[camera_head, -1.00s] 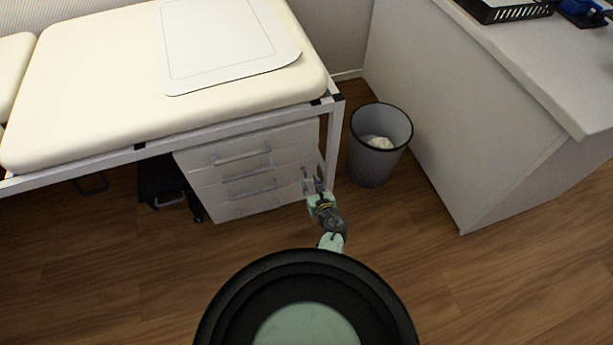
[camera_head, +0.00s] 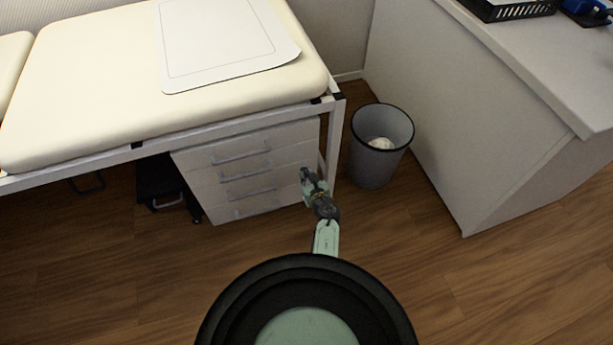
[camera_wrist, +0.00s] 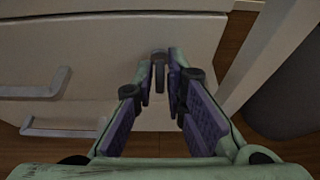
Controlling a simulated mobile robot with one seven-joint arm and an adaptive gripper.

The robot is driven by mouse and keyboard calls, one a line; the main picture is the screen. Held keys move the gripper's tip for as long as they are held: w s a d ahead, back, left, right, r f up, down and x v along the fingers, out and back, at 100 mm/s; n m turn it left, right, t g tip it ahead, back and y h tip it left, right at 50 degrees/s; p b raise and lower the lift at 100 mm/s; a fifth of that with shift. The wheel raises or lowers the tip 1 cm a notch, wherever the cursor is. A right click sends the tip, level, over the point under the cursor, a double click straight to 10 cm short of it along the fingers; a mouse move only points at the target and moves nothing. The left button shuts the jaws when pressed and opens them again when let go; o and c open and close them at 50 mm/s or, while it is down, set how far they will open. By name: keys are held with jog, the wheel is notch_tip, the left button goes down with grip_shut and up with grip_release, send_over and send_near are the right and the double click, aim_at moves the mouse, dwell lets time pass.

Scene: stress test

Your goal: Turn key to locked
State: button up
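The white drawer cabinet (camera_head: 235,178) stands under the exam bed. In the wrist view its front (camera_wrist: 100,55) fills much of the picture. A small dark key (camera_wrist: 159,68) sticks out of the cabinet front near its right edge. My gripper (camera_wrist: 160,75) is at the key, with one purple-padded finger on each side. The fingers look parted, with a narrow gap beside the key; contact is not clear. In the head view my gripper (camera_head: 311,181) is at the cabinet's right side and hides the key. The lock's markings cannot be read.
The cream exam bed (camera_head: 100,90) overhangs the cabinet, and its white leg (camera_head: 336,135) stands just right of my gripper. A grey wastebasket (camera_head: 372,165) is beside it, then a white desk (camera_head: 450,130). The wooden floor (camera_head: 480,270) in front is clear.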

grip_shut()
dwell(0.3)
jog(key=shift+w+d+f+m+t+y+b, duration=0.1)
jog(key=shift+d+f+m+t+y+b, duration=0.1)
jog(key=shift+m+y+b, duration=1.65)
jog(key=shift+w+d+f+m+t+y+b, duration=0.2)
jog(key=shift+m+y+b, duration=0.5)
jog(key=shift+m+b, duration=1.35)
jog(key=shift+s+d+f+m+y+b, duration=0.2)
jog(key=shift+m+y+b, duration=1)
jog(key=shift+m, duration=1.5)
jog(key=shift+w, duration=0.1)
